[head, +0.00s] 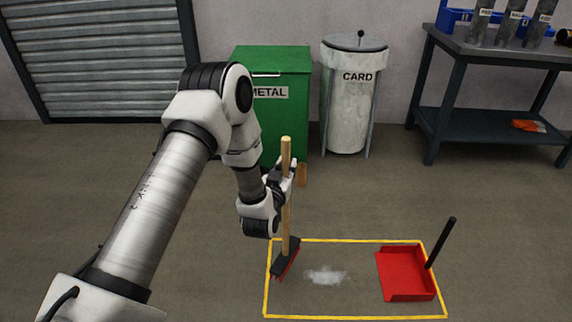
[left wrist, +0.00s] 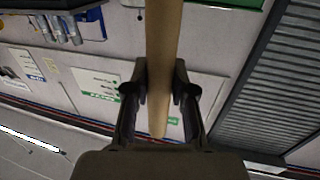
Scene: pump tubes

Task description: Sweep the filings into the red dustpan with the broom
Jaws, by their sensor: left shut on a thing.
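My left gripper (head: 286,178) is shut on the wooden handle of the broom (head: 286,215), which stands nearly upright. The left wrist view shows the handle (left wrist: 164,60) between the two fingers of the left gripper (left wrist: 160,88). The broom's dark head with red bristles (head: 286,259) is at the left end of the yellow-outlined floor area. A pale patch of filings (head: 325,275) lies on the floor just right of the broom head, apart from it. The red dustpan (head: 405,274) with a black upright handle lies farther right. My right gripper is not in view.
A yellow outline (head: 355,316) on the floor surrounds the filings and dustpan. Behind stand a green METAL bin (head: 272,65), a grey CARD bin (head: 346,115) and a dark workbench (head: 487,110). Floor between filings and dustpan is clear.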

